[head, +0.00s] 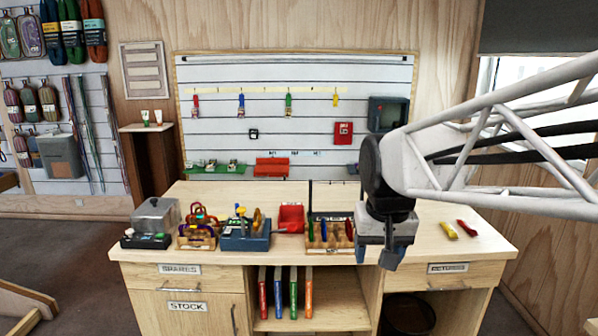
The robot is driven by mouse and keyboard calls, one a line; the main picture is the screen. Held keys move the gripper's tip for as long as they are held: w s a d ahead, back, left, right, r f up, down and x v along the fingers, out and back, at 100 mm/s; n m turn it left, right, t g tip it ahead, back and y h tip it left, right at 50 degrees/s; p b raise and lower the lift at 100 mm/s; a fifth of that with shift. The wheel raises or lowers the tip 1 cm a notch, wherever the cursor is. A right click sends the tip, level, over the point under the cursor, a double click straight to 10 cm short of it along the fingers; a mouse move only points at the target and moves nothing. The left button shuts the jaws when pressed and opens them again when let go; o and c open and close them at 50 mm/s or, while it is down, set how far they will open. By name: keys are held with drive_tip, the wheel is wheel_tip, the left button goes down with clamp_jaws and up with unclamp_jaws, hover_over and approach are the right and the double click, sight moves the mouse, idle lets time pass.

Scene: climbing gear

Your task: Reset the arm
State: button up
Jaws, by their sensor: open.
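My gripper (376,255) hangs at the front right of the wooden workbench (455,212), pointing down. My white lattice arm reaches in from the right edge of the picture. Its two blue-grey fingertips are apart with nothing seen between them. The gripper covers part of the bench top just right of a wooden rack (330,245) with coloured items in it. Whether it is over the bench or in front of its edge is hard to tell.
On the bench stand a blue-grey tool box (246,240), a red bin (291,218) and a clear-lidded box (156,216). A yellow piece (448,230) and a red piece (467,228) lie at the right. A slatted wall panel (300,130) with hanging gear stands behind.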

drive_tip(key=s+d+f, duration=0.2)
drive_tip(key=s+f, duration=0.1)
drive_tip(key=s, duration=0.4)
drive_tip(key=s+d+f, duration=0.2)
drive_tip(key=s+f, duration=0.2)
drive_tip(key=s, duration=0.4)
drive_tip(key=shift+s+d+f+t, duration=0.15)
drive_tip(key=shift+f+t, duration=0.05)
drive_tip(key=shift+t, duration=0.1)
